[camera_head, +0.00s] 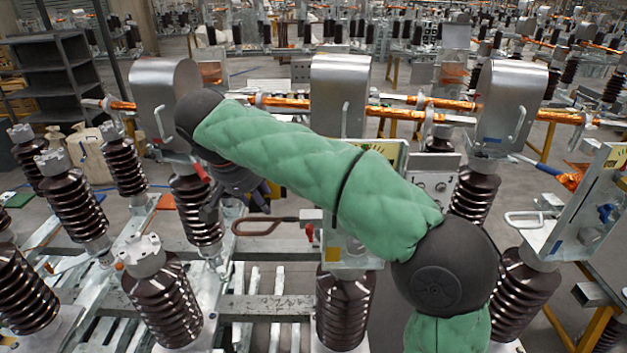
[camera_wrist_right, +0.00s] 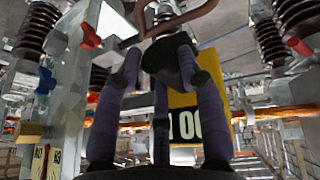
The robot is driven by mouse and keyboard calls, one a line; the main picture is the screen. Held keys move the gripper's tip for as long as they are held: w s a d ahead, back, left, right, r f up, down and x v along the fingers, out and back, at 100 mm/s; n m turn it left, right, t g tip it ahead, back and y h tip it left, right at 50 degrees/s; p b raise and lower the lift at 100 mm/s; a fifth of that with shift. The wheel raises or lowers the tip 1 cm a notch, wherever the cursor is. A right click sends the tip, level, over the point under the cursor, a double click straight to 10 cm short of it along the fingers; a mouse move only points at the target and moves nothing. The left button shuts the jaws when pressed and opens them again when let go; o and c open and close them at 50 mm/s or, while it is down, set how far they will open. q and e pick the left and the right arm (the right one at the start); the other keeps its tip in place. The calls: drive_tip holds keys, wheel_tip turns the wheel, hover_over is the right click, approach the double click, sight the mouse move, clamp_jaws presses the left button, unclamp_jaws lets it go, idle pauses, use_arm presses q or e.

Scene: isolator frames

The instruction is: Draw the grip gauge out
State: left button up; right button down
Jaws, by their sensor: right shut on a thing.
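The grip gauge (camera_wrist_right: 186,101) looks like a yellow block with a dark panel reading what seems to be "100" in white. It shows in the right wrist view between and behind my right gripper's purple-grey fingers. My right gripper (camera_wrist_right: 163,62) is closed on it, though the fingers cover much of the contact. In the head view my right gripper (camera_head: 238,192) hangs below the black wrist, over the insulator frame. My left gripper is in neither view.
A brown loop handle (camera_head: 258,228) is close to my right gripper; a brown bar (camera_wrist_right: 185,20) crosses above the fingers. Brown ribbed insulators (camera_head: 162,298) stand around. Metal hoods (camera_head: 340,95) and copper bars (camera_head: 410,113) run behind. A red lever (camera_wrist_right: 89,35) stands left in the wrist view.

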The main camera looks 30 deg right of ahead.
drive_tip(key=shift+w+a+p, duration=0.4)
drive_tip(key=shift+w+a, duration=0.05)
drive_tip(key=shift+a, duration=0.25)
drive_tip(key=shift+w+a+p, duration=0.4)
drive_tip(key=shift+a, duration=0.3)
